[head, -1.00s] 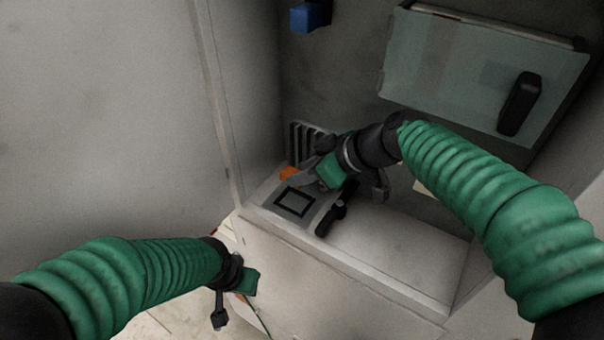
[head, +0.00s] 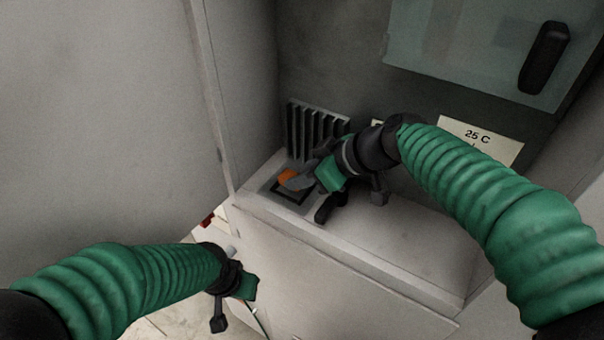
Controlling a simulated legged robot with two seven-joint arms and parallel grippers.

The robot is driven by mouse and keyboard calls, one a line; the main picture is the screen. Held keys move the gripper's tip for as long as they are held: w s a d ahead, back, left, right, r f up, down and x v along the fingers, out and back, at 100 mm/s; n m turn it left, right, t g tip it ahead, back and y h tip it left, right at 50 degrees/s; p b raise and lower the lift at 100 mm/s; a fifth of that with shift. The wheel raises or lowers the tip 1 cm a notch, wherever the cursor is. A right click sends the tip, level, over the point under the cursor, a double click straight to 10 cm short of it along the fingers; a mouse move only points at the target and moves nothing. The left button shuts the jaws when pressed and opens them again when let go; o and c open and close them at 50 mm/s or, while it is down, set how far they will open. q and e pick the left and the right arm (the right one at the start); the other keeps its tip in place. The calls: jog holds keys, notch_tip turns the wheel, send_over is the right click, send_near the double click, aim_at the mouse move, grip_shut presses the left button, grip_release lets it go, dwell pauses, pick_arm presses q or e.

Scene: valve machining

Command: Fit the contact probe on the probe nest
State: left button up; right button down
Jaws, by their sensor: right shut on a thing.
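My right gripper (head: 299,184) is shut on an orange piece, which I take for the contact probe (head: 287,175); only a small part of it shows beside the grey fingers. It is over the back part of a grey plate with a dark square frame, apparently the probe nest (head: 290,198). The fingers cover much of the frame, and I cannot tell whether the probe touches it. My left gripper (head: 249,287) hangs low at the left, apart from the nest, in front of the cabinet; its fingers are hidden.
A black lever (head: 329,208) stands right of the nest. A finned grey block (head: 313,132) rises behind it. The ledge (head: 420,235) is bare to the right. A glazed panel with a black handle (head: 545,55) and a "25 C" label (head: 482,142) are at the back.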

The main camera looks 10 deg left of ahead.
jog(key=shift+b, duration=0.35)
dwell(0.6)
jog(key=shift+b, duration=0.35)
dwell(0.4)
jog(key=shift+b, duration=0.3)
jog(key=shift+f+b, duration=0.75)
jog(key=shift+b, duration=0.15)
jog(key=c, duration=1)
grip_release()
